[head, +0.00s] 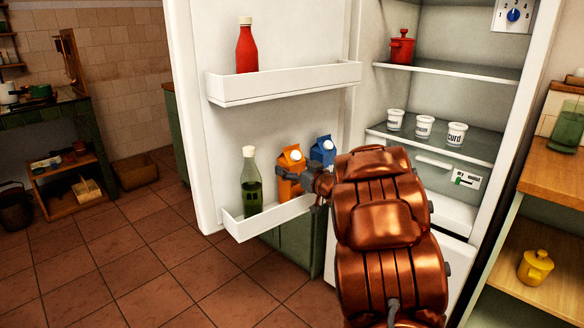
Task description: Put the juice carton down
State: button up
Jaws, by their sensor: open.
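The orange juice carton (291,160) stands upright in the lower shelf of the open fridge door (273,218). A green bottle (251,187) stands to its left and a blue carton (323,151) to its right. My gripper (287,182) is at the orange carton, with its dark fingers in front of the carton's lower part. The fingers are open; whether they touch the carton I cannot tell. The carton's base is hidden by the shelf wall, and my copper arm covers part of the fridge interior.
A red bottle (247,47) stands in the upper door shelf (284,83). Inside the fridge are a red pot (401,47) and several white curd tubs (424,127). A wooden counter (557,170) is at the right, with a yellow pot (535,267) below. Tiled floor is clear at left.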

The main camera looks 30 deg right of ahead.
jog(key=s+p, duration=0.1)
jog(key=s, duration=1)
jog(key=shift+s+d+p, duration=0.3)
jog(key=shift+d+p, duration=0.1)
jog(key=shift+d, duration=0.05)
